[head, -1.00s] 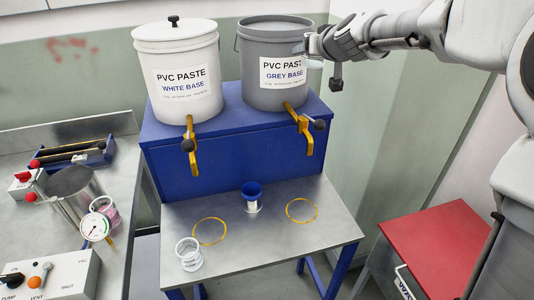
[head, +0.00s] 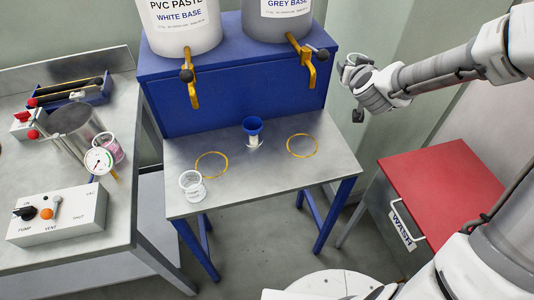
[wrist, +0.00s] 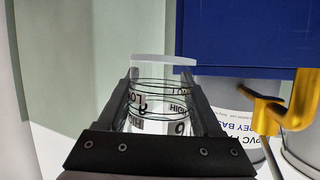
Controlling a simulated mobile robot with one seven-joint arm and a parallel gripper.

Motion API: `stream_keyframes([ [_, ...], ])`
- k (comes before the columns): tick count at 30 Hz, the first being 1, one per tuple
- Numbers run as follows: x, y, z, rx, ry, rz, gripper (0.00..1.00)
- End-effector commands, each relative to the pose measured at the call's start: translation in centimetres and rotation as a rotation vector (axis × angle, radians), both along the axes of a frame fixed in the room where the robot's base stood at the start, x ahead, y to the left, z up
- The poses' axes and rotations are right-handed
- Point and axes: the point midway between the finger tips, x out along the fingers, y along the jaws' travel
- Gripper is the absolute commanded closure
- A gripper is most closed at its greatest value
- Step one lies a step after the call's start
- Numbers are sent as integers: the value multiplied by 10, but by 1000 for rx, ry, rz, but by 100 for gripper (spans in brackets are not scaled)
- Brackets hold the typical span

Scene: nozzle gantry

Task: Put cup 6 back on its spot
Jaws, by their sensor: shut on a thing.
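My gripper (head: 357,68) is at the upper right in the head view, raised to the right of the blue shelf unit. It is shut on a clear cup, cup 6 (wrist: 158,98), which shows between the two fingers in the wrist view with black lines and printed lettering. The cup's digit is partly readable there. Two yellow rings mark the steel table, a left ring (head: 211,165) and a right ring (head: 302,146). Both are empty. Which spot belongs to cup 6 cannot be told.
Another clear cup (head: 192,187) stands at the table's front left. Yellow taps (head: 307,70) jut from the buckets. A red-topped WASH cabinet (head: 445,195) is at right. The left bench (head: 75,270) holds a control box and pot.

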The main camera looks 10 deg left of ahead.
Motion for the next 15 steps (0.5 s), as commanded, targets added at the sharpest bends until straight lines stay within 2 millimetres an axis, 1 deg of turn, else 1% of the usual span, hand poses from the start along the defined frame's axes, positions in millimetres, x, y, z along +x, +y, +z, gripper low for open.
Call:
stream_keyframes([
  [1,-2,0,-8,-4,0,-1,86],
  [3,-4,-2,-16,-6,-1,-6,86],
  [6,-5,-2,-22,-9,-2,-6,86],
  [15,-4,-2,-25,-14,-4,-5,86],
])
